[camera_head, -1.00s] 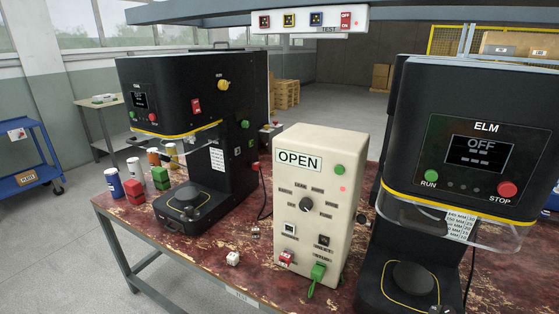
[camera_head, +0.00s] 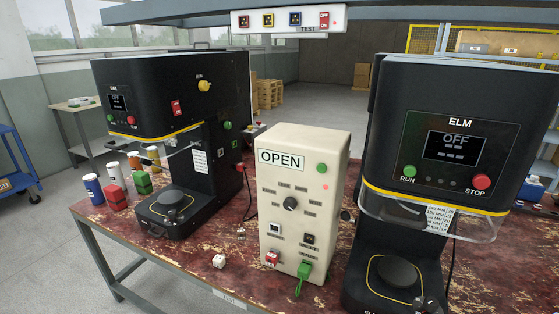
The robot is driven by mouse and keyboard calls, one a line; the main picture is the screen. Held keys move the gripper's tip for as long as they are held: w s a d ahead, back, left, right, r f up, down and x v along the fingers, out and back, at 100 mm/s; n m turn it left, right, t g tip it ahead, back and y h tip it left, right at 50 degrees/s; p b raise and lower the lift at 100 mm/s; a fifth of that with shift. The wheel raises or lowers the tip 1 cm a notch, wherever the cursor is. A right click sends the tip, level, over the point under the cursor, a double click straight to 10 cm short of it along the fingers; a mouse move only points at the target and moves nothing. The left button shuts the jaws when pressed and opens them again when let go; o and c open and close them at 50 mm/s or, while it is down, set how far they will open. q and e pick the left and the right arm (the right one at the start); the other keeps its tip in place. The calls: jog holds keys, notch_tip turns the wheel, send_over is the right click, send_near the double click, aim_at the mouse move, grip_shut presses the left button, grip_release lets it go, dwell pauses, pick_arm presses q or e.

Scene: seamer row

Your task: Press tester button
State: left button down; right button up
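The tester is an upright cream box (camera_head: 299,215) on the worn red bench, between two black machines. Its sign reads OPEN (camera_head: 281,160). A round green button (camera_head: 322,168) is at its upper right, with a small red light (camera_head: 325,187) below. A black knob (camera_head: 290,204) is mid-face. A red-and-white plug (camera_head: 272,258) and a green plug (camera_head: 305,270) are at its lower front. Nothing covers the green button. Neither of my grippers is in view.
The right black machine (camera_head: 450,110) reads OFF and has a clear guard. The left black machine (camera_head: 170,100) stands behind left. Cans and coloured blocks (camera_head: 115,197) are at the bench's left end. An overhead switch panel (camera_head: 283,20) hangs above.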

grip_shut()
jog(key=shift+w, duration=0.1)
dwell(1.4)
